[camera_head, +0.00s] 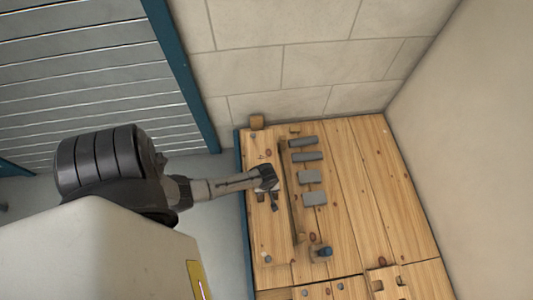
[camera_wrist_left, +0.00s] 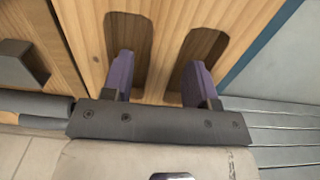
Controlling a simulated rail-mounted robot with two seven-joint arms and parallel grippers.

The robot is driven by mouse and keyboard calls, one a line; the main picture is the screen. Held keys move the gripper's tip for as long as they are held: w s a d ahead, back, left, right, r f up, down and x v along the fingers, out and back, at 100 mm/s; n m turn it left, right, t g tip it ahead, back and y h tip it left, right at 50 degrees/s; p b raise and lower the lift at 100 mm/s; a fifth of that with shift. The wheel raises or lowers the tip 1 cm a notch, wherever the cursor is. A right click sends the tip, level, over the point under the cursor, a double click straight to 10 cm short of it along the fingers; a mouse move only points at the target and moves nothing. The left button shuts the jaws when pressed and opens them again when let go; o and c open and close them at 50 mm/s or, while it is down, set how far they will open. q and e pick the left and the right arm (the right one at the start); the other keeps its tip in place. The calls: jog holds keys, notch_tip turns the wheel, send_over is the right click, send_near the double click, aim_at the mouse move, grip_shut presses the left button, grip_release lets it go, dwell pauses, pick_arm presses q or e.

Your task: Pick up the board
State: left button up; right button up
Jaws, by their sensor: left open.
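The board (camera_head: 266,230) is a long pale wooden plank along the left side of the wooden bench in the head view. Its wood also fills the upper part of the left wrist view (camera_wrist_left: 165,30). My left gripper (camera_head: 268,180) is over the middle of the board. In the left wrist view its two purple fingers (camera_wrist_left: 160,72) are spread apart, with nothing visible between them but wood. Two dark rounded patches lie at the fingertips; I cannot tell whether they are slots or shadows, or whether the fingers touch. My right gripper is not in view.
Several grey blocks (camera_head: 311,177) sit in a row right of the board. A tiled wall (camera_head: 290,65) rises behind the bench, and a plain wall (camera_head: 460,120) is on the right. The bench's right part is mostly clear.

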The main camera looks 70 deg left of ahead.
pick_arm(q)
grip_shut()
dwell(0.4)
